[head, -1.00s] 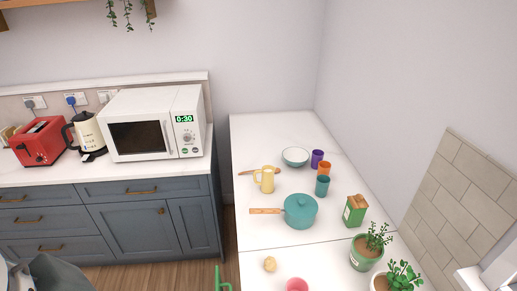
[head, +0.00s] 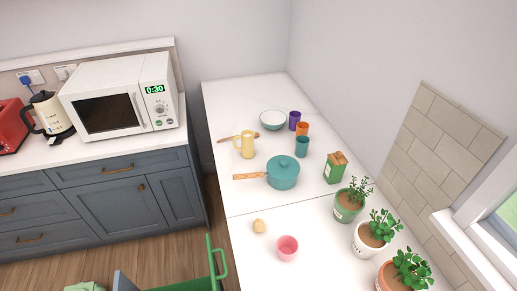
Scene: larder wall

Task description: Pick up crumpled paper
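A small beige lumpy ball (head: 259,226) lies on the near part of the white counter, left of a pink cup. It may be the crumpled paper, but it is too small to tell for sure. Nothing touches it. Neither of my grippers shows in the head view.
The pink cup (head: 287,248) stands close by. Behind are a teal pot (head: 283,173), a yellow mug (head: 245,145), a bowl (head: 273,120) and several cups. Potted plants (head: 376,233) line the right side. A green frame (head: 215,263) stands beside the counter's left edge.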

